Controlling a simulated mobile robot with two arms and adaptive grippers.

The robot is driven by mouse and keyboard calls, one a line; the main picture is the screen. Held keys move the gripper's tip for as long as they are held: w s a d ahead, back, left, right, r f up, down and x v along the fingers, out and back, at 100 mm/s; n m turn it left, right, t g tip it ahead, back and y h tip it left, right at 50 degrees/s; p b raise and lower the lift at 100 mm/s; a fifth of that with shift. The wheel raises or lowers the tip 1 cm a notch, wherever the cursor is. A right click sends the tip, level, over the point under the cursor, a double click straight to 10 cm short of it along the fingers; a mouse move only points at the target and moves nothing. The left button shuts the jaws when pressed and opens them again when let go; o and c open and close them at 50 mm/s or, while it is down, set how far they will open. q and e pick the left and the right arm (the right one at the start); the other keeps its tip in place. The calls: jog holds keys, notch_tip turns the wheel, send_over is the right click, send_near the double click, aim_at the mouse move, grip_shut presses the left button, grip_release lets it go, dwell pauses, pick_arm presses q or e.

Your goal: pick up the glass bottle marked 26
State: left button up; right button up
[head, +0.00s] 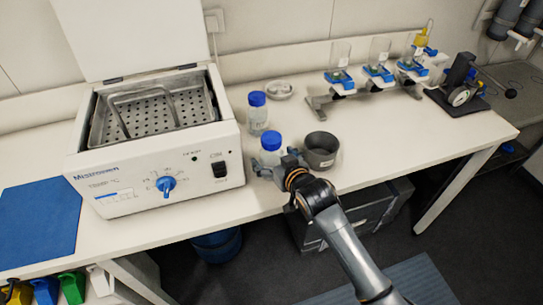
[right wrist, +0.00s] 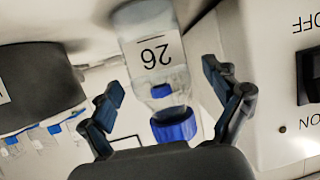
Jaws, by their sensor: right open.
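The glass bottle marked 26 (right wrist: 150,65) shows in the right wrist view, clear with a blue cap and a white label, upside down in that picture. In the head view the bottle (head: 271,150) stands at the front of the bench, its lower part hidden by my right gripper. My right gripper (head: 273,169) is open, and in the right wrist view its fingers (right wrist: 162,78) stand on either side of the bottle. My left gripper is not in view.
A second blue-capped bottle (head: 257,118) stands just behind. A dark grey pot (head: 321,150) is close on the right, and the white water bath (head: 160,165) with its raised lid is close on the left. A glass dish (head: 279,90) lies farther back. The bench's right front is clear.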

jog(key=shift+x, duration=0.75)
jog(key=shift+s, duration=0.1)
jog(key=shift+c, duration=0.4)
jog(key=c, duration=1.5)
jog(key=shift+c, duration=0.2)
jog(key=shift+r, duration=0.15)
